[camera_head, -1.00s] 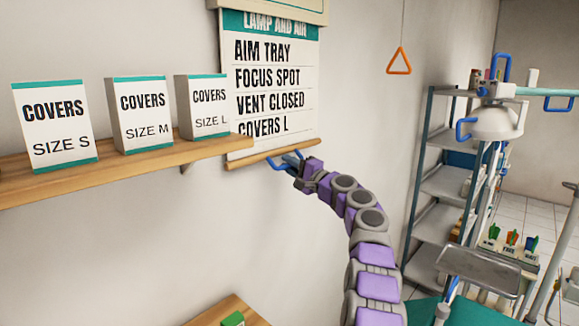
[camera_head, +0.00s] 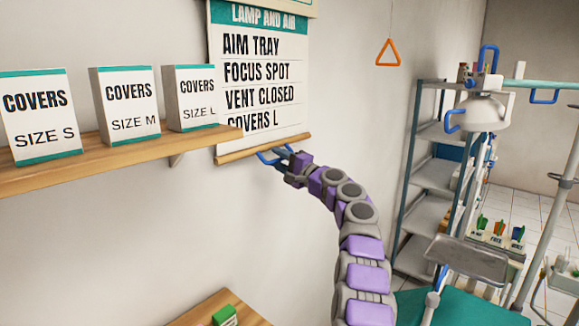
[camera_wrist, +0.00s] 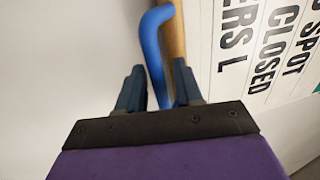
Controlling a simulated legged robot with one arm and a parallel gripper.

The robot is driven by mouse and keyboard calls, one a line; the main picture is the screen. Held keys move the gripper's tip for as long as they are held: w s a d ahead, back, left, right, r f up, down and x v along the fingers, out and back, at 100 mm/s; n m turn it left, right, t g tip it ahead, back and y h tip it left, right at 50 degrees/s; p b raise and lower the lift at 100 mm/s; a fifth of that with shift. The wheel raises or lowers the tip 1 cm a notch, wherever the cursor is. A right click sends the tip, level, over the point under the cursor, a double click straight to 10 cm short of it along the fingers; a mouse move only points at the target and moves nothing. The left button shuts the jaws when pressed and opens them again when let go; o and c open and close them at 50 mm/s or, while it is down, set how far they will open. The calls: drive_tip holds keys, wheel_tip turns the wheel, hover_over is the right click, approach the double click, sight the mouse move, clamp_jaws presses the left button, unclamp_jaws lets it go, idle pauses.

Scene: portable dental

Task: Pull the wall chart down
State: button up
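The wall chart (camera_head: 259,72) hangs on the wall, headed "LAMP AND AIR", with "COVERS L" as its lowest visible line. A wooden bar (camera_head: 235,155) runs along its bottom edge; it also shows in the wrist view (camera_wrist: 174,38). A bent blue handle (camera_wrist: 152,42) is at this bar. My gripper (camera_wrist: 158,88) is at the handle, whose lower part lies between the two fingers. The fingers stand apart, with a gap visible on the left, so it looks open around the handle. In the head view my gripper (camera_head: 277,156) is small beneath the bar, and finger contact is unclear.
A wooden shelf (camera_head: 110,158) with boxes of covers (camera_head: 127,106) stands left of the chart. An orange triangle pull (camera_head: 388,53) hangs to the right. A metal shelf rack (camera_head: 433,175), a lamp (camera_head: 480,112) and a tray (camera_head: 467,260) stand farther right. The wall below the chart is clear.

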drive_tip(key=shift+s+d+b, duration=0.3)
drive_tip(key=shift+d, duration=0.05)
drive_tip(key=v, duration=1.6)
drive_tip(key=shift+b, duration=0.4)
drive_tip(key=shift+s+d+f, duration=0.1)
drive_tip(key=s+a+r+n+g, duration=0.1)
drive_tip(key=s+a+n+g, duration=0.25)
drive_tip(key=s+a, duration=0.35)
drive_tip(key=s+a+r+n+g, duration=0.25)
drive_tip(key=s+a+g, duration=0.2)
drive_tip(key=s, duration=0.45)
drive_tip(key=s+a+f+n+g+h, duration=0.1)
drive_tip(key=s+f+n+g+h, duration=0.15)
drive_tip(key=s, duration=0.45)
drive_tip(key=s+a+f+n+g+h, duration=0.1)
drive_tip(key=s+a+f, duration=0.1)
drive_tip(key=s+f, duration=0.35)
drive_tip(key=s+d+f+g+h, duration=0.1)
drive_tip(key=s+d+f+h, duration=0.3)
drive_tip(key=s+d+f, duration=0.2)
drive_tip(key=s+d+f+m+h, duration=0.1)
drive_tip(key=s+d+f+h, duration=0.3)
drive_tip(key=s+d+f, duration=0.3)
drive_tip(key=s+d+f+m+g+h, duration=0.1)
drive_tip(key=s+d+f+h, duration=0.3)
drive_tip(key=s+d+f, duration=0.3)
drive_tip(key=s+d, duration=0.4)
drive_tip(key=s, duration=0.5)
drive_tip(key=shift+g, duration=0.35)
